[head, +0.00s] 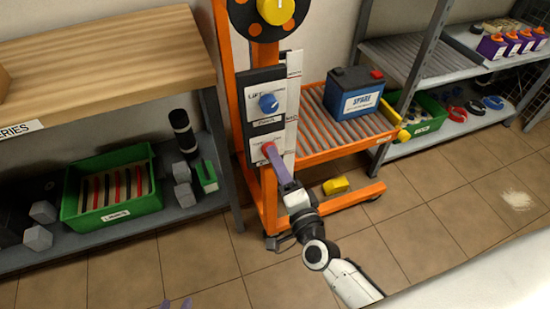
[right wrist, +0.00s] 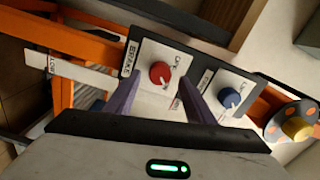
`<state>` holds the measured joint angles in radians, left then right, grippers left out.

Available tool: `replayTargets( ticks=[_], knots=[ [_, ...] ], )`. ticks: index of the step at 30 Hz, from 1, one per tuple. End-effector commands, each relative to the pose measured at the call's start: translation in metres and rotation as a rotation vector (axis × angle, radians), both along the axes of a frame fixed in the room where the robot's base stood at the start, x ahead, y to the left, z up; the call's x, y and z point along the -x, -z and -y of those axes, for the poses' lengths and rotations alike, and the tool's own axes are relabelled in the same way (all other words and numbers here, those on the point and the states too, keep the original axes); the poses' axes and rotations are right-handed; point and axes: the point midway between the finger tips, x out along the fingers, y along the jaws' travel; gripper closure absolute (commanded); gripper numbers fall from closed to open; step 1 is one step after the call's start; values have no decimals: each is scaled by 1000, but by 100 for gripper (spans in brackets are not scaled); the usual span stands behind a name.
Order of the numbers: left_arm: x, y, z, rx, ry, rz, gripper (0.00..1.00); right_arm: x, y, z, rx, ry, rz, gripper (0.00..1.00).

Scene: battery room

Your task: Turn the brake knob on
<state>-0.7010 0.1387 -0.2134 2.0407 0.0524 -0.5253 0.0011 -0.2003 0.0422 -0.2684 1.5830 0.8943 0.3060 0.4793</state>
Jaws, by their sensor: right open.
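The red brake knob (right wrist: 160,73) sits on a white plate labelled BRAKE in the right wrist view. In the head view the red knob (head: 267,149) is partly covered by my purple fingers. My right gripper (right wrist: 160,84) is open, with one fingertip on each side of the red knob; I cannot tell whether they touch it. It also shows in the head view (head: 270,152). The knob's exact setting is too small to read.
A blue LIFT knob (head: 268,103) is above the red one on the orange lift frame (head: 232,75). A yellow knob (head: 275,10) is at the top. A battery (head: 353,92) rests on the roller tray.

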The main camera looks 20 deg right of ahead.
Motion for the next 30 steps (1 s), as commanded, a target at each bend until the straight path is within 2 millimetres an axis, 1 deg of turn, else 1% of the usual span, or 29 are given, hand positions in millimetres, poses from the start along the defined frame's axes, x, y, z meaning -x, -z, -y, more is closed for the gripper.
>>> replayTargets(
  ticks=[1,6,9,12,17,30],
  knots=[
    [0,-2,0,-1,1,0,69,12,0,0,1,-1,-3,51],
    [0,-3,0,-1,0,0,69,46,1,2,1,0,-3,51],
    [0,-3,0,-2,1,0,69,63,0,2,2,-2,-2,51],
    [1,-2,0,-3,1,-1,69,74,0,3,2,0,0,51],
    [0,-2,0,-3,1,-1,69,81,-1,3,0,1,1,51],
    [0,-2,0,-2,1,0,69,81,-1,3,1,1,1,51]
  ],
)
